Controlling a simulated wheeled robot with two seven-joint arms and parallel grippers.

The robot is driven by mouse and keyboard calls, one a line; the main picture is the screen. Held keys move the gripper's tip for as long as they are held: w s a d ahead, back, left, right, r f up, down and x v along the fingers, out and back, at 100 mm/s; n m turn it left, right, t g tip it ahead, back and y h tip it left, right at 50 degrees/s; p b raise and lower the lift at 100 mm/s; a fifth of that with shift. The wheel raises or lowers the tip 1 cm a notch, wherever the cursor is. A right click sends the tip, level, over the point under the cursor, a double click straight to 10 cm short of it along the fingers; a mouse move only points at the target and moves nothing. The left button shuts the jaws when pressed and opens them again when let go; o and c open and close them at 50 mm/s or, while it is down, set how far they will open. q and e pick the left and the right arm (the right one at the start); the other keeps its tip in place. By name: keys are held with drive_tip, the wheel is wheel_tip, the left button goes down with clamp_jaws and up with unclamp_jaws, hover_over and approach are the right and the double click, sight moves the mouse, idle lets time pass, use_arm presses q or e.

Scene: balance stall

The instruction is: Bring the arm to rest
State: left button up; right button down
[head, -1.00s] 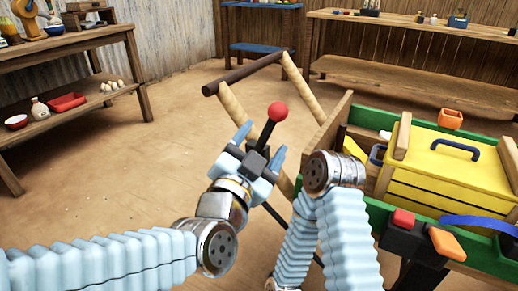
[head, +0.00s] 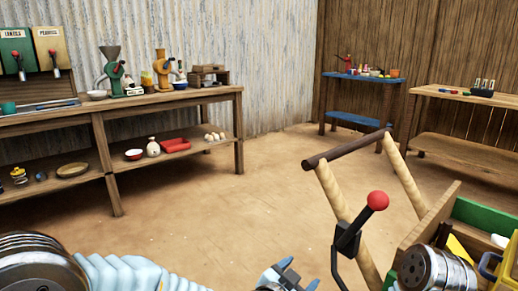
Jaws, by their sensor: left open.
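My left gripper (head: 297,276) is at the bottom edge of the head view, right of the middle, partly cut off. Its blue fingers are apart and I see nothing between them. A black lever with a red ball knob (head: 377,200) stands to its right, at the cart's handle end; the gripper is clear of it. The pale blue sleeve of my left arm (head: 120,272) runs along the bottom left. A metal joint of my right arm (head: 435,270) shows at the bottom right, but my right gripper is out of view.
The wooden cart handle (head: 347,149) and green-sided cart (head: 480,218) are on the right. A long workbench (head: 170,99) with grinders and bowls stands at the left. A blue table (head: 365,78) is at the back. The floor between is clear.

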use_arm(q)
drive_tip(key=s+a+f+n+g+y+p, duration=0.1)
drive_tip(key=a+f+n+g+y, duration=0.15)
drive_tip(key=a+f, duration=0.55)
drive_tip(key=s+a+f+n+g+y+p, duration=0.15)
drive_tip(key=a+f+n, duration=0.3)
drive_tip(key=f, duration=0.75)
drive_tip(key=s+a+f+n+g+p, duration=0.1)
drive_tip(key=s+a+f+n+g, duration=0.4)
drive_tip(key=s+a+f, duration=0.4)
drive_tip(key=s+f+g, duration=0.1)
drive_tip(key=s+f, duration=0.1)
drive_tip(key=s, duration=0.3)
drive_tip(key=shift+s+f+n+g, duration=0.15)
drive_tip(key=shift+f+n+g, duration=0.15)
drive_tip(key=shift+f, duration=0.05)
drive_tip(key=shift+s+a+f, duration=0.1)
drive_tip(key=shift+s+f, duration=0.05)
drive_tip(key=shift+s, duration=0.1)
drive_tip(key=shift+c, duration=0.3)
